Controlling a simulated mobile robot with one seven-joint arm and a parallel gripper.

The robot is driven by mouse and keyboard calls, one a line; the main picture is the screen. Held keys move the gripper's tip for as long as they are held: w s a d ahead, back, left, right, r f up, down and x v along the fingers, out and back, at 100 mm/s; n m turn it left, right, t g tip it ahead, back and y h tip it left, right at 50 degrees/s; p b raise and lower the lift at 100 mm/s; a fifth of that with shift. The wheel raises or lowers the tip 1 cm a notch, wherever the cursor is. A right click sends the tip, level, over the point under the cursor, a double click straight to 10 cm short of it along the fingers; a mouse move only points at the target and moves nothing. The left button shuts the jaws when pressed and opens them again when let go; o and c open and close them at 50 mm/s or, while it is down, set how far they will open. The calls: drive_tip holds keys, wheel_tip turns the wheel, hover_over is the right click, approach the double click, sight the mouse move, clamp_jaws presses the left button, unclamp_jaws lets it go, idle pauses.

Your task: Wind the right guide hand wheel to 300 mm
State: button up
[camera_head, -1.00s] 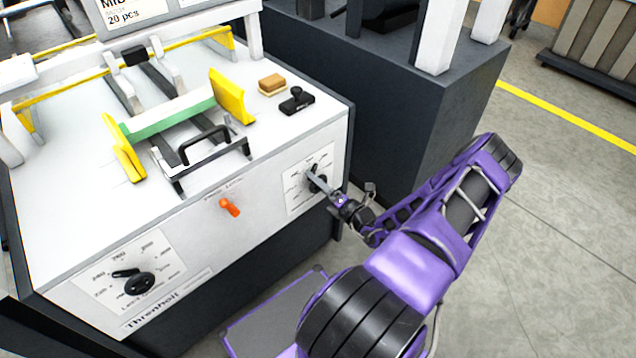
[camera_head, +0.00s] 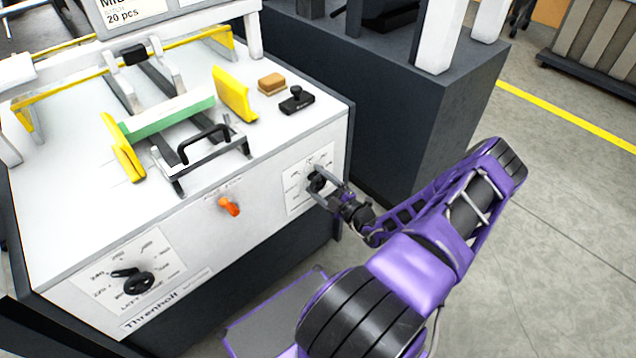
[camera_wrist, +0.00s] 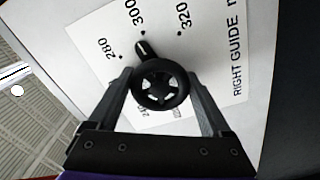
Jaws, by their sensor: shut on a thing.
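The right guide hand wheel (camera_wrist: 161,86) is a black round knob with a pointer arm, on a white dial plate (camera_wrist: 215,60) marked "RIGHT GUIDE". In the wrist view its pointer (camera_wrist: 144,49) points up and left, close to the 300 mark, between 280 and 320. My gripper (camera_wrist: 160,92) is shut on the wheel, with one finger at each side of the rim. In the head view my gripper (camera_head: 318,185) reaches the right dial on the machine's front and partly hides the wheel (camera_head: 316,182).
The left guide wheel (camera_head: 138,284) and an orange switch (camera_head: 229,206) are on the same front panel. Yellow guides (camera_head: 234,95), a green strip (camera_head: 170,116), a black handle (camera_head: 205,143) and a stamp (camera_head: 297,101) are on the machine top. A dark block (camera_head: 430,120) stands behind my gripper.

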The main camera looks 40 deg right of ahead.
drive_tip(key=shift+m, duration=1)
drive_tip(key=o, duration=1.2)
drive_tip(key=shift+c, duration=0.2)
drive_tip(key=shift+s, duration=0.2)
drive_tip(key=s+d, duration=0.1)
drive_tip(key=s, duration=1.6)
drive_tip(key=shift+d+p, duration=0.15)
drive_tip(key=shift+p, duration=0.3)
